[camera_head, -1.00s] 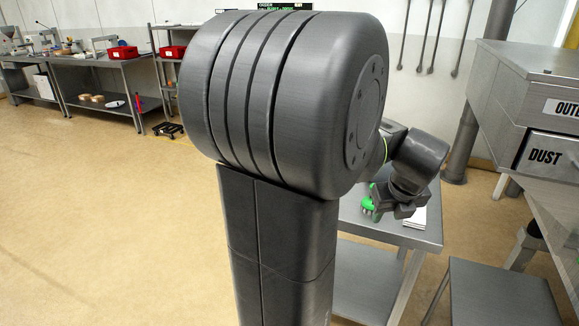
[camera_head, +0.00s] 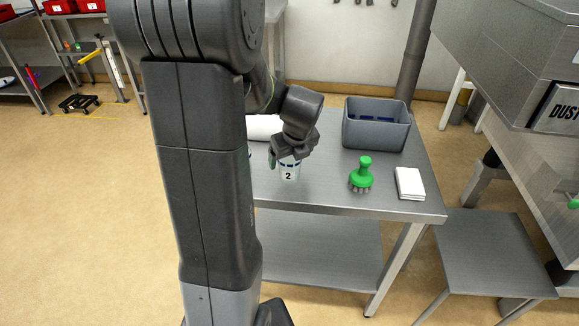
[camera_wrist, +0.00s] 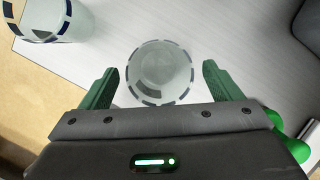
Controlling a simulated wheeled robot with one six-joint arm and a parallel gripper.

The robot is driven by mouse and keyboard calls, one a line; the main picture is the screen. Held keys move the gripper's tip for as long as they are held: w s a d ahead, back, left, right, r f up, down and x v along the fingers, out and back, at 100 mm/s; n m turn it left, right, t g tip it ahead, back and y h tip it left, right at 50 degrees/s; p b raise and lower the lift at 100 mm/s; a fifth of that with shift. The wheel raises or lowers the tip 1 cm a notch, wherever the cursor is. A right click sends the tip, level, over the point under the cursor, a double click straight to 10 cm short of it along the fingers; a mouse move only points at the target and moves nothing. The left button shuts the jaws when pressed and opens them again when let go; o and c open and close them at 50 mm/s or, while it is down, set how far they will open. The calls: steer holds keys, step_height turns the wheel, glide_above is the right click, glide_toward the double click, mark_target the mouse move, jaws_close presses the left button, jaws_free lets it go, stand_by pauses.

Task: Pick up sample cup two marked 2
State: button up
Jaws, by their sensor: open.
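Sample cup two (camera_head: 288,173), white with a dark "2" and a blue dashed band, stands upright on the steel table (camera_head: 318,201). My gripper (camera_head: 286,158) is right over it in the head view and hides its top. In the wrist view, a round clear cup (camera_wrist: 160,74) with a dark dashed rim lies between the two green fingers of my open gripper (camera_wrist: 160,88). There is a gap on each side of it. The mark on its side does not show from there.
Another cup (camera_wrist: 48,22) stands at upper left in the wrist view. On the table are a green-handled brush (camera_head: 361,176), a white stack of cards or cloths (camera_head: 410,183), a grey bin (camera_head: 376,125) and a white roll (camera_head: 264,127). A lower steel bench (camera_head: 490,250) stands at right.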

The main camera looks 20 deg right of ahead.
steer(key=shift+x, duration=1.7)
steer(key=c, duration=1)
steer(key=shift+c, duration=0.2)
